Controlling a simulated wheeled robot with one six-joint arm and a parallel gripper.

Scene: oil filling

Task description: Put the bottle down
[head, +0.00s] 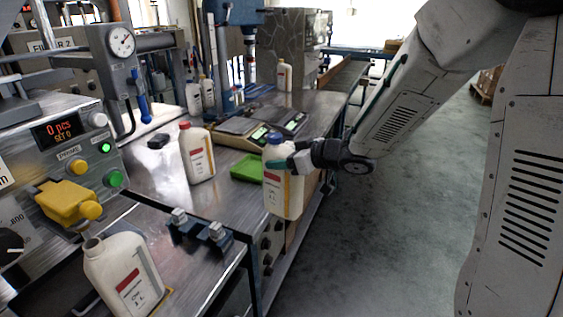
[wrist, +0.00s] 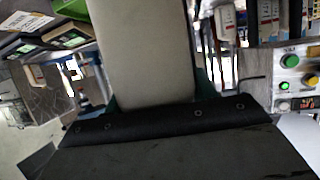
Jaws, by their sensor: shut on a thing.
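A white bottle with a blue cap (head: 283,192) is held by my gripper (head: 290,163) in the head view. The bottle is upright beside the front edge of the metal table (head: 225,207). My gripper is shut on it just below the cap. In the wrist view the pale bottle (wrist: 147,55) fills the middle, close in front of the dark gripper body. Whether the bottle's base touches anything cannot be told.
A red-capped bottle (head: 197,153) stands on the table, near a green tray (head: 247,168) and scales (head: 240,128). An uncapped bottle (head: 122,275) stands at the front left by the filling machine (head: 70,150). Open floor (head: 390,235) lies right of the table.

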